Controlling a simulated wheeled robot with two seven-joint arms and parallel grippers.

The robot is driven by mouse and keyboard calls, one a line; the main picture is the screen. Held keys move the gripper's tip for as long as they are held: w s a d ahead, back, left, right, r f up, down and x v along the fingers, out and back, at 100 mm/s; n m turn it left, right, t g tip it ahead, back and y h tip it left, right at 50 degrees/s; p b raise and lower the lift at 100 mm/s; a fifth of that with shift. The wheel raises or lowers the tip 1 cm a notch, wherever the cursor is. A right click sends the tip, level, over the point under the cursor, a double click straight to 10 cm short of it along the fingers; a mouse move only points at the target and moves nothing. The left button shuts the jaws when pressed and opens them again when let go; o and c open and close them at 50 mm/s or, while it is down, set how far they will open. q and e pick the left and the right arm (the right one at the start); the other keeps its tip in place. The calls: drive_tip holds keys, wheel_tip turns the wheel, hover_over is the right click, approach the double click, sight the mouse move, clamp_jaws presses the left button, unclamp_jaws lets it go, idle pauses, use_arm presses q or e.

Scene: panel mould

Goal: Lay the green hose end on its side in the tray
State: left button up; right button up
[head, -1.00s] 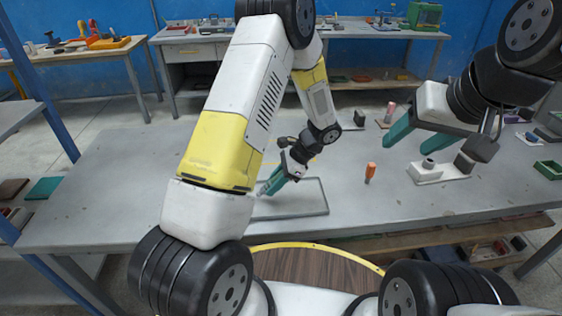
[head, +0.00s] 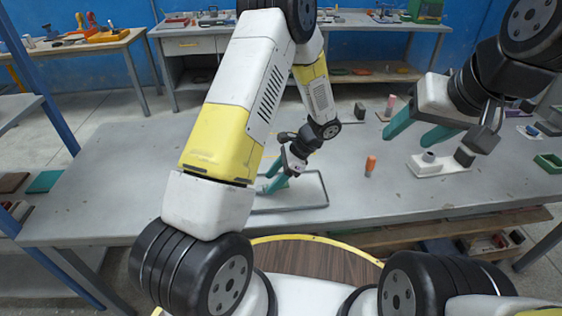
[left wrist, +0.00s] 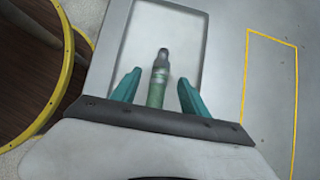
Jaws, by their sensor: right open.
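The green hose end (left wrist: 157,88), a green cylinder with a dark narrower tip, shows in the left wrist view. It appears to lie on its side on the floor of the shallow grey tray (left wrist: 203,50). My left gripper (left wrist: 157,92) is open, with one teal finger on each side of the hose end and a gap to both. In the head view my left gripper (head: 268,187) is low over the left part of the tray (head: 318,206); I cannot make out the hose end there. My right gripper (head: 418,130) is open and empty, above the table at the right.
An orange upright object (head: 370,166) stands right of the tray. A white base block (head: 426,171) with a grey ring and a dark block is below my right gripper. A green box (head: 549,162) sits at the far right. The table's left part is clear.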

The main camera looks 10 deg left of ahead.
use_arm(q)
drive_tip(key=v, duration=0.7)
drive_tip(key=shift+w+d+r, duration=0.1)
drive_tip(key=shift+r, duration=0.4)
drive_tip(key=s+a+r+n+t+h, duration=0.1)
drive_tip(key=s+a+r+n+h, duration=0.2)
drive_tip(key=r, duration=0.5)
drive_tip(key=s+r+n+t+h, duration=0.15)
drive_tip(key=s+r+n, duration=0.25)
drive_tip(key=r, duration=0.5)
drive_tip(key=s+a+r+n+t+h, duration=0.1)
drive_tip(key=s+r+n+t+h, duration=0.3)
drive_tip(key=s+r+n, duration=0.3)
drive_tip(key=s+r+t, duration=0.1)
drive_tip(key=s+r, duration=0.1)
drive_tip(key=s, duration=0.3)
drive_tip(key=shift+t+h, duration=0.35)
